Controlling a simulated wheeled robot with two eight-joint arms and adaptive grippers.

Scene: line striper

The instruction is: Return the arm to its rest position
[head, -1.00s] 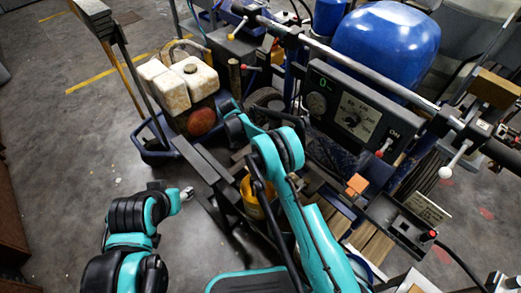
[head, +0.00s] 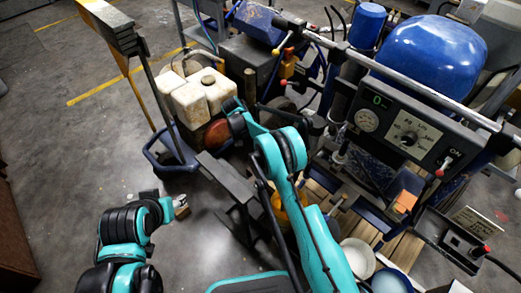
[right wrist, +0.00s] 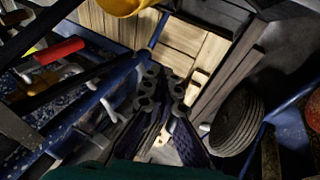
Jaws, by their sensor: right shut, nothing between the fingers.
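My right arm (head: 315,235) rises from the bottom of the head view and bends at a teal joint, in front of the line striper. Its gripper is hidden in that view. In the right wrist view, my right gripper (right wrist: 164,86) is shut and empty, with wooden slats and a blue frame behind it. My left arm (head: 125,230) is folded at lower left in the head view. My left gripper (head: 181,206) shows only in part over the bare floor, and its fingers are too small to read.
The striper's control panel (head: 404,135) and blue tank (head: 432,55) fill the right side. White jugs (head: 200,95) stand behind my right arm. A tire (right wrist: 238,122) and a red-handled lever (right wrist: 60,51) flank the right gripper. The floor (head: 75,150) at left is clear.

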